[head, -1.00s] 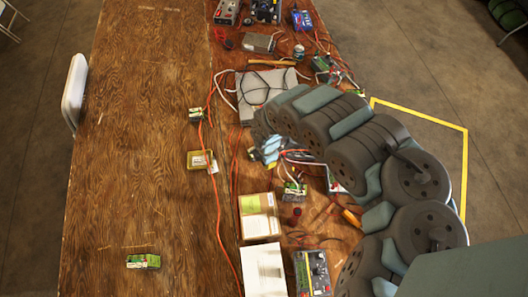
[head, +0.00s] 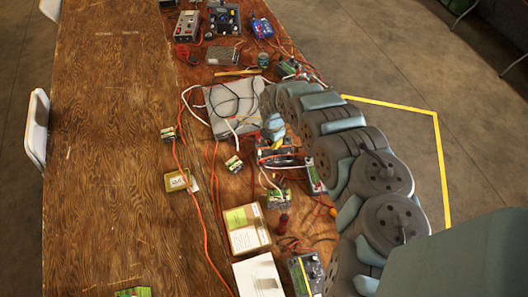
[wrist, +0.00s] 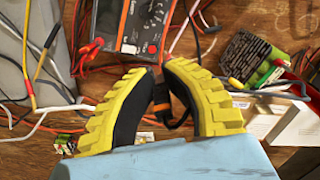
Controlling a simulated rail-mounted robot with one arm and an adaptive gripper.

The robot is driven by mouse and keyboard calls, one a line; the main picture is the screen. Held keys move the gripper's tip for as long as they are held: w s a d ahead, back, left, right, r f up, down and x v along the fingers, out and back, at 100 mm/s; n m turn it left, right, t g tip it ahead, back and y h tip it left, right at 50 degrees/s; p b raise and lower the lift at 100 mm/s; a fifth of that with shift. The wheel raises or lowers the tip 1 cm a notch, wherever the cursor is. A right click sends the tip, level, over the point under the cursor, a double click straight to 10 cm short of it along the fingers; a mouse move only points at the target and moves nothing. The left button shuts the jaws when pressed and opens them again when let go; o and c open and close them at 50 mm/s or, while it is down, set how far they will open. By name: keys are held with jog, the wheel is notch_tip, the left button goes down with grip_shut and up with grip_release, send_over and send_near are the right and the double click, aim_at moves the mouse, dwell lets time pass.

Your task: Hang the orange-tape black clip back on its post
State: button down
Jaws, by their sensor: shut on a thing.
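My gripper (wrist: 163,95) has yellow ribbed fingers, closed together on the black clip (wrist: 158,92) with a band of orange tape (wrist: 160,106). Most of the clip is hidden between the fingers, and a dark cable curves below it. In the head view my gripper's pale blue body (head: 273,125) is just right of the grey box, its fingers hard to make out. I cannot pick out the clip's post in either view.
An orange-rimmed meter (wrist: 137,25) lies just beyond the fingertips in the wrist view. Red, white and black wires tangle around it. A battery pack (wrist: 250,60) is to the right. The grey box (head: 228,112) stands left of my gripper. The table's left half (head: 110,150) is mostly clear.

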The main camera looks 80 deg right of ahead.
jog(key=s+d+f+b, duration=0.2)
jog(key=d+b, duration=0.4)
jog(key=b, duration=0.4)
jog(key=s+d+f+b, duration=0.2)
jog(key=s+d+b, duration=0.2)
jog(key=b, duration=0.7)
jog(key=d, duration=0.2)
jog(key=shift+s+d+f, duration=0.3)
jog(key=shift+d+f, duration=0.05)
